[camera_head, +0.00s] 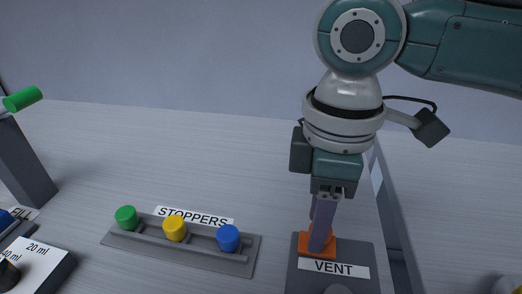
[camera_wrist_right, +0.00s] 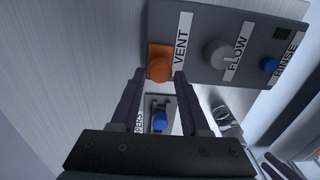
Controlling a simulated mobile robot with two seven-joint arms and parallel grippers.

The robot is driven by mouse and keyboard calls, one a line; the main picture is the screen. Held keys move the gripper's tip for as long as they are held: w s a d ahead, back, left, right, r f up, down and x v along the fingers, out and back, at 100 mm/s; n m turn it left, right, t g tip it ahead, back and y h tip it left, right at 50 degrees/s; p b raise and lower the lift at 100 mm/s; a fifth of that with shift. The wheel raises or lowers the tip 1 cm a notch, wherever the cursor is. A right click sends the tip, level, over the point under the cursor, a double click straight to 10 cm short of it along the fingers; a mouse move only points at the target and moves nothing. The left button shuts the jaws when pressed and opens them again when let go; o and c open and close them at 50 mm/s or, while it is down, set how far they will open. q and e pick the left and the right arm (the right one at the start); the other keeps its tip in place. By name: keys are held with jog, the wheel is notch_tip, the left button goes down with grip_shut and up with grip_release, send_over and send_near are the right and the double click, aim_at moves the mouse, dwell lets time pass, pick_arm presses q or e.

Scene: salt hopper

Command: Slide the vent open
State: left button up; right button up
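The vent's orange slider (camera_head: 329,246) sits on a grey panel (camera_head: 364,257) behind the white VENT label (camera_head: 334,268). In the right wrist view the orange slider (camera_wrist_right: 159,62) is just beyond the fingertips. My right gripper (camera_head: 318,248) points down at the slider and partly hides it in the head view. In the right wrist view my right gripper (camera_wrist_right: 159,76) is open, with one finger toward each side of the slider. I cannot tell whether the fingers touch it. My left gripper is in neither view.
A stopper rack (camera_head: 188,247) with green, yellow and blue stoppers lies to the left. A grey FLOW knob (camera_wrist_right: 216,53) and blue RINSE button (camera_wrist_right: 270,65) share the vent's panel. A grey post (camera_head: 22,165) stands far left. The table behind the rack is clear.

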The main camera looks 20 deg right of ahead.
jog(key=shift+o, duration=1.4)
notch_tip(320, 180, up, 10)
jog(key=p, duration=0.1)
jog(key=shift+p, duration=0.35)
